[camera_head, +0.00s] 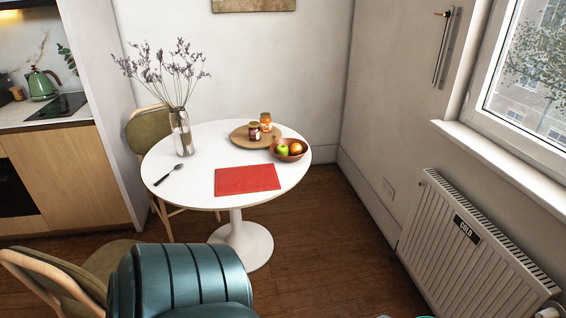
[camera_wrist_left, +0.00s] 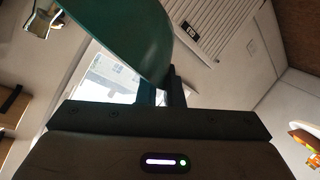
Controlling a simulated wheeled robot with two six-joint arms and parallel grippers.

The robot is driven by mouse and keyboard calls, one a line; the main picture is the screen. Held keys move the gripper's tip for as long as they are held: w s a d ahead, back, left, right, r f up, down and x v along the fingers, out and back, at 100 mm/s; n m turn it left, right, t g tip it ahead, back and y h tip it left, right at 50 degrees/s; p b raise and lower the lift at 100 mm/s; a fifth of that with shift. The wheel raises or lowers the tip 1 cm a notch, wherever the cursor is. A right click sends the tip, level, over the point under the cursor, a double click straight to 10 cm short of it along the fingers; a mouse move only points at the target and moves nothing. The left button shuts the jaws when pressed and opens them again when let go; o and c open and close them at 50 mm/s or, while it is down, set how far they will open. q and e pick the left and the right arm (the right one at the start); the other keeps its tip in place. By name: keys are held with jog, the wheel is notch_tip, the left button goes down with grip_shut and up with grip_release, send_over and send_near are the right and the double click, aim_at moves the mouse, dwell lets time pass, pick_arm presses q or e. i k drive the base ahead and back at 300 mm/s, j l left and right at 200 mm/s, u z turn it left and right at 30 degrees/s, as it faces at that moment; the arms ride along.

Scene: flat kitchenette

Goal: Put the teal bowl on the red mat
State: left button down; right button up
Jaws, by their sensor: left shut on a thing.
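The red mat (camera_head: 247,179) lies flat on the front part of the round white table in the head view, with nothing on it. The teal bowl (camera_wrist_left: 130,35) fills the upper middle of the left wrist view, seen close up and only in part. My left gripper (camera_wrist_left: 163,90) is shut on its rim, and the bowl is tilted in that picture. The head view does not clearly show the left gripper or the bowl; only a thin teal edge shows at its bottom right. My right gripper is in neither view.
Chairs (camera_head: 110,260) stand at left, a radiator (camera_head: 470,240) at right.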

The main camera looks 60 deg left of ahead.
aim_at(246, 178)
jog(key=i+j+u, duration=0.1)
jog(key=u, duration=1.7)
jog(key=i, duration=0.65)
jog(key=i+l+u, duration=0.15)
jog(key=i, duration=0.5)
jog(key=i+l, duration=0.1)
jog(key=i, duration=0.55)
jog(key=j+u, duration=0.05)
